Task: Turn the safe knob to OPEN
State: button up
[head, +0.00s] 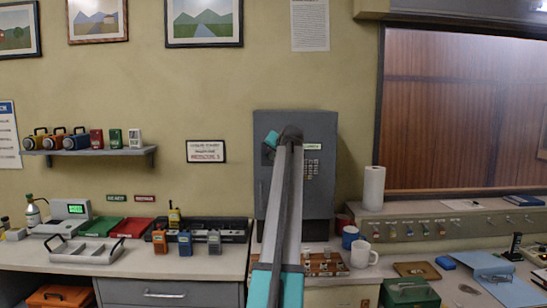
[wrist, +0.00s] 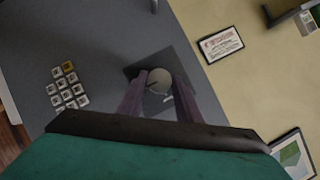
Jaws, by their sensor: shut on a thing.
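The grey safe (head: 322,195) stands on the counter against the wall, and its door fills much of the wrist view (wrist: 110,35). The round, pale safe knob (wrist: 158,80) sits on a dark square plate (wrist: 178,62) in the wrist view. My gripper (wrist: 158,86) is shut on the knob, one dark finger on each side. A short dark line shows on the knob, with a small pale mark beside it. I cannot read any OPEN label. In the head view my arm and gripper hide the knob.
The safe's keypad (wrist: 68,88) lies left of the knob in the wrist view. A framed sign (head: 206,151) hangs left of the safe.

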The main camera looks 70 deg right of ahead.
jog(key=shift+s+d+r, duration=0.15)
jog(key=shift+s, duration=0.1)
jog(key=o, duration=1)
jog(key=shift+d, duration=0.1)
jog(key=shift+o, duration=0.2)
jog(key=shift+w, duration=0.1)
jog(key=b+v, duration=0.2)
jog(key=v, duration=1.2)
jog(key=shift+f+b, duration=0.3)
jog(key=shift+b, duration=0.05)
